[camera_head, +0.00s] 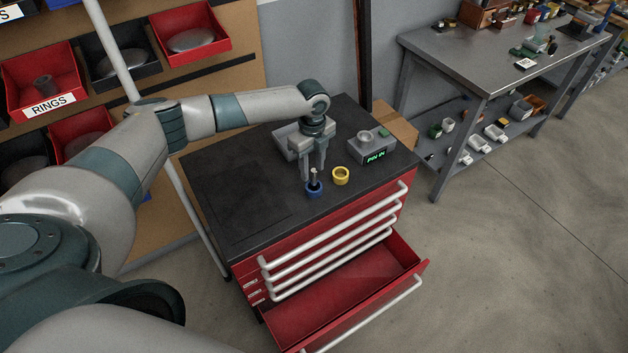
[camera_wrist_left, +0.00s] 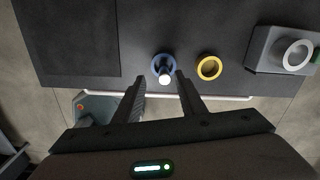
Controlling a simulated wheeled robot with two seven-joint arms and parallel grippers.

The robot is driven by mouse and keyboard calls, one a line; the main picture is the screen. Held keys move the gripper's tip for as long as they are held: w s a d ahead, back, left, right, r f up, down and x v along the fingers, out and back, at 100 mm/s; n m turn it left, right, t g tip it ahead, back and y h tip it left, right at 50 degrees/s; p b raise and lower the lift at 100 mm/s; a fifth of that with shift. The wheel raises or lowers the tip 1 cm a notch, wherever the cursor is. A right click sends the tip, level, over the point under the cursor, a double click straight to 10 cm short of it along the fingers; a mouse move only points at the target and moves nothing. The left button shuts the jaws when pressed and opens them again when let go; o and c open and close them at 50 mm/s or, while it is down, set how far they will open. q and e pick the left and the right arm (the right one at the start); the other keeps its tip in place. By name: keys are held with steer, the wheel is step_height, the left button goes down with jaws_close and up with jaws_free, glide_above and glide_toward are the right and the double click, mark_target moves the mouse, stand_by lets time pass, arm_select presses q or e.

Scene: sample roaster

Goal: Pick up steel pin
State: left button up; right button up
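The steel pin (camera_head: 314,175) stands upright in a blue ring (camera_head: 314,189) on the dark top of the red tool cabinet. In the left wrist view the pin (camera_wrist_left: 165,79) shows as a bright round end at the near side of the blue ring (camera_wrist_left: 158,60). My left gripper (camera_head: 312,170) points down over the ring. Its two fingers are apart, with the pin seen between or just beyond the fingertips (camera_wrist_left: 160,78). I see no contact with the pin. My right gripper is not in view.
A yellow ring (camera_head: 341,176) sits close to the right of the blue one. The lowest drawer (camera_head: 350,300) is open. The cabinet top's left side is clear.

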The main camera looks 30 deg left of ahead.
mark_target(314, 181)
arm_select(q)
steer(key=shift+w+d+f+p, duration=0.15)
steer(key=shift+w+f+p, duration=0.1)
steer(key=shift+f+p, duration=0.5)
steer(key=shift+w+f+p, duration=0.1)
steer(key=shift+f+p, duration=0.35)
steer(key=shift+f, duration=1.4)
jaws_close()
